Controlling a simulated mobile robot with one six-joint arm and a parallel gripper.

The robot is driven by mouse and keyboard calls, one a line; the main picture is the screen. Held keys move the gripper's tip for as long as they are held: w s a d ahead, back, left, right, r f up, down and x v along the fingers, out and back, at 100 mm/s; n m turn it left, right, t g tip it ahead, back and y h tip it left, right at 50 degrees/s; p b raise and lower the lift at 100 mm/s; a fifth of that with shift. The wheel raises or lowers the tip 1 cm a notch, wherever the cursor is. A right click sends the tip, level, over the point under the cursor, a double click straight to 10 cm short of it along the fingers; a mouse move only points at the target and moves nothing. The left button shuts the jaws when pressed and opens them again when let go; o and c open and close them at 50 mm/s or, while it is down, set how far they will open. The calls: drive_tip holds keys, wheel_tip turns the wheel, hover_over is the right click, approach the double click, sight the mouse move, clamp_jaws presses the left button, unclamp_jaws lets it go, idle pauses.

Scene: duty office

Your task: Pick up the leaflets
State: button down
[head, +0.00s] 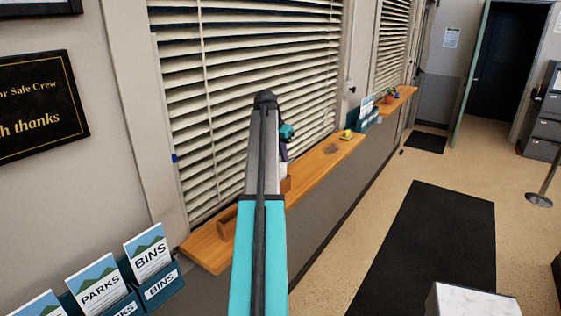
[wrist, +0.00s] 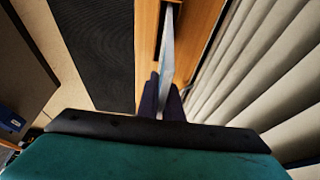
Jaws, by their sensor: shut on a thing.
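The leaflets (wrist: 168,45) show in the wrist view as a thin, pale blue-and-white stack seen nearly edge-on. My gripper (wrist: 164,82) is shut on them, with a dark finger on either side. Their far end is at a dark slot in a wooden piece on the ledge; I cannot tell whether they are still inside it. In the head view my arm hides most of this. Only a white bit of the leaflets (head: 284,171) shows below my gripper (head: 285,153), just above a small wooden holder (head: 286,185).
The wooden ledge (head: 210,252) runs under the blinds, with a yellow object (head: 346,135) and a plant (head: 389,95) farther along. Teal racks (head: 165,285) with PARKS and BINS leaflets stand at lower left. A black mat (head: 425,245) lies on open floor at right.

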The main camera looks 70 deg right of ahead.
wheel_tip(320, 180, up, 9)
drive_tip(key=b, duration=0.3)
drive_tip(key=shift+d+r, duration=0.1)
drive_tip(key=shift+r, duration=0.6)
drive_tip(key=shift+s, duration=0.15)
idle(0.4)
